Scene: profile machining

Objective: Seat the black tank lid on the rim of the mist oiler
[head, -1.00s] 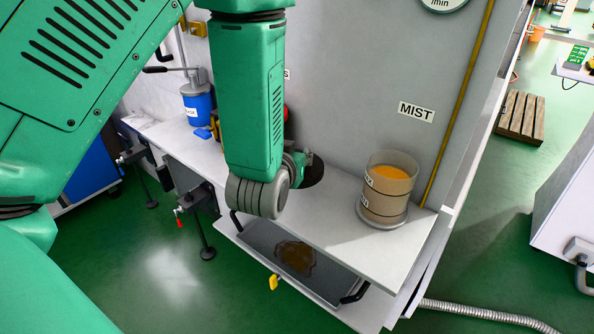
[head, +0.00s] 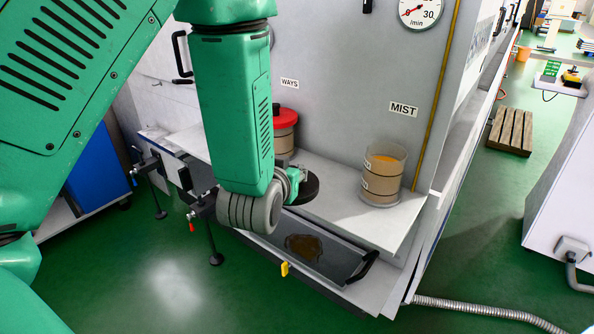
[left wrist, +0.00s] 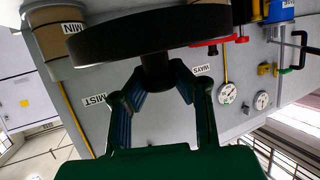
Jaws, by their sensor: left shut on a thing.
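The black tank lid (head: 305,189) is a thick dark disc, partly hidden behind my left gripper (head: 291,183). In the left wrist view my left gripper (left wrist: 158,80) is shut on the knob under the disc of the lid (left wrist: 135,32) as seen there. The mist oiler (head: 381,182) is a clear round tank with orange liquid and label bands, standing at the right end of the white shelf below the MIST sign. Its rim is open. The lid is left of the oiler and apart from it. The oiler (left wrist: 58,38) shows at upper left in the wrist view.
A red-lidded tank (head: 285,128) stands behind my arm near the WAYS sign. A grey tray (head: 330,268) with a brown puddle and black handles lies below the shelf (head: 345,212). The panel wall with a gauge (head: 424,12) rises behind. Shelf between lid and oiler is clear.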

